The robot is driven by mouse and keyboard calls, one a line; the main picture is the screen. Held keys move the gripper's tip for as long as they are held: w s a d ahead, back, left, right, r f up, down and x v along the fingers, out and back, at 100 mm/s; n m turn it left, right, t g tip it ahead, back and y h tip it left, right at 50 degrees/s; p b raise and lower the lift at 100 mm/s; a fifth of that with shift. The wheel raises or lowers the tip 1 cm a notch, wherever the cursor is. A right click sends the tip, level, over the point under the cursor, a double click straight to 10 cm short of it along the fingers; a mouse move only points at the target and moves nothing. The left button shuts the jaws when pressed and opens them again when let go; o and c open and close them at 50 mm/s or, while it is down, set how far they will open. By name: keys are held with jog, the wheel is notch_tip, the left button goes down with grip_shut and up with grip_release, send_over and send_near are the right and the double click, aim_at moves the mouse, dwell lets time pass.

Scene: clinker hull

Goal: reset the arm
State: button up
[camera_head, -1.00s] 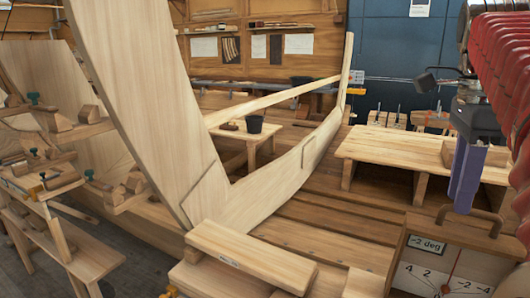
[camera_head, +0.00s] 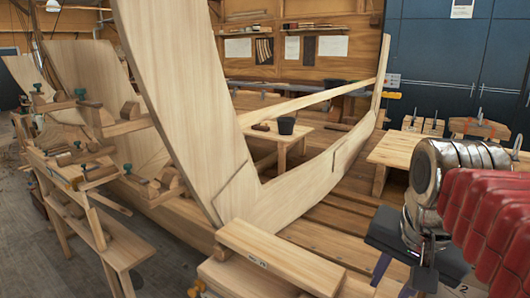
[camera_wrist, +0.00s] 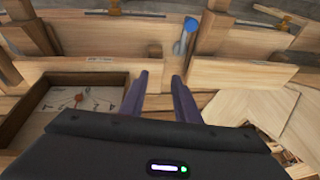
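My gripper (camera_wrist: 160,77) shows in the wrist view with its two purple fingers apart and nothing between them. In the head view the dark body of my gripper (camera_head: 420,258) is at the lower right, below my red ribbed arm, and its fingertips are not clearly visible there. The wooden clinker hull (camera_head: 300,183) fills the middle of the head view, with its tall pale board standing upright at the left of centre.
A dial in a wooden box (camera_wrist: 75,108) lies left of my fingers in the wrist view. A blue-handled tool (camera_wrist: 187,35) is beyond the fingertips. A low bench (camera_head: 400,150) stands at right, a small table with a dark bucket (camera_head: 286,126) behind the hull.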

jog(key=s+a+f+n+t, duration=0.1)
jog(key=s+a+f+n, duration=0.1)
jog(key=f+n, duration=0.2)
jog(key=s+a+f+n, duration=0.2)
jog(key=a+f+n, duration=0.1)
jog(key=f, duration=0.4)
jog(key=shift+s+a+n+t+y, duration=0.25)
jog(key=shift+a+n+t+y, duration=0.05)
jog(key=shift+a+n+t, duration=0.1)
